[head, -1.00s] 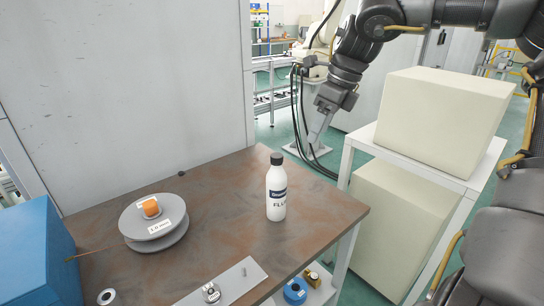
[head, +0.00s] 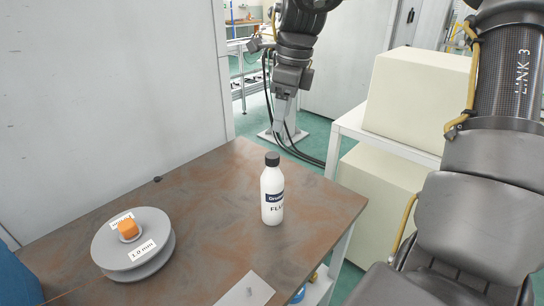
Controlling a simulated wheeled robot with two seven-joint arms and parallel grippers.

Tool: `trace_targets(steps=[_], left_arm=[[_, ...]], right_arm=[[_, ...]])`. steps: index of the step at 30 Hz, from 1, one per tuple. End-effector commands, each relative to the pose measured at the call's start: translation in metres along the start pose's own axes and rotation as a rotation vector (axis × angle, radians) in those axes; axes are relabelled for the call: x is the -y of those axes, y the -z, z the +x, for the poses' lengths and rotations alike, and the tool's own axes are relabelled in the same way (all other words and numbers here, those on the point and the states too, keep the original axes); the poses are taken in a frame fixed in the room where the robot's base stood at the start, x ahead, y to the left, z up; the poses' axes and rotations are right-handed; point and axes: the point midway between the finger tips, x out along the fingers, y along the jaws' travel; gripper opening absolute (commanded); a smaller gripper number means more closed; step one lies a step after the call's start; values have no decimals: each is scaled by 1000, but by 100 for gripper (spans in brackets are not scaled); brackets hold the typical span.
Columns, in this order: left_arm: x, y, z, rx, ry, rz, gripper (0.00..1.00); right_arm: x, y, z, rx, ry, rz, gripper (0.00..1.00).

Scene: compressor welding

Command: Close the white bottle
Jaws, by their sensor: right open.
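The white bottle (head: 272,197) stands upright on the brown table, toward its right side. It has a dark label band, and a black cap (head: 272,159) sits on its neck. I cannot tell whether the cap is tight. My right gripper (head: 280,128) points down above and behind the bottle, apart from the cap. It is open, and no object shows in it. The gap between its fingers is hard to see from this angle. My left gripper is not in view.
The table (head: 190,205) has a grey wire spool (head: 160,258) with an orange hub at left. A light plate (head: 245,291) lies at the front. Right of the table, a white shelf (head: 385,145) holds large cream boxes (head: 415,95). The table around the bottle is clear.

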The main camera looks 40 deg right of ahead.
Motion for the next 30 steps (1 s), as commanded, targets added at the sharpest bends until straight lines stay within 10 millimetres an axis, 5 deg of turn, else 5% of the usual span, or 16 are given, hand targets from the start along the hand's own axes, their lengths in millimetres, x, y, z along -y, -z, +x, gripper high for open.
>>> trace_targets(steps=[9,23,30], left_arm=[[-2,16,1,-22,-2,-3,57],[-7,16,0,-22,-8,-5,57],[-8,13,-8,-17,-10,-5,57]], right_arm=[[0,0,45,-2,-4,0,58],[0,0,54,-1,-2,0,58],[0,-3,86,-2,-5,0,58]])
